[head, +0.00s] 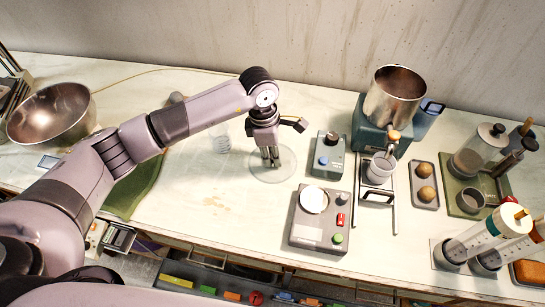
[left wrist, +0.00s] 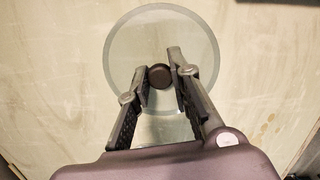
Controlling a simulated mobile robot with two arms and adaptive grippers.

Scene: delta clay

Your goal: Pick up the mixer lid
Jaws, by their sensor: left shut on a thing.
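The mixer lid (head: 285,174) is a round, clear disc with a grey rim on the worktop, near the middle of the head view. It also shows in the left wrist view (left wrist: 127,46), with a dark round knob (left wrist: 159,76) at its centre. My left gripper (head: 271,160) points down over the lid, its fingers on either side of the knob. In the left wrist view the fingers (left wrist: 160,72) are closed on the knob. I cannot tell whether the lid is touching the worktop or just above it. My right gripper is not in view.
A steel mixer bowl (head: 394,96) stands on a blue-green base at the back right. A grey control box (head: 303,233) and a smaller green-grey device (head: 328,155) sit right of the lid. A clear beaker (head: 221,137) stands close behind it.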

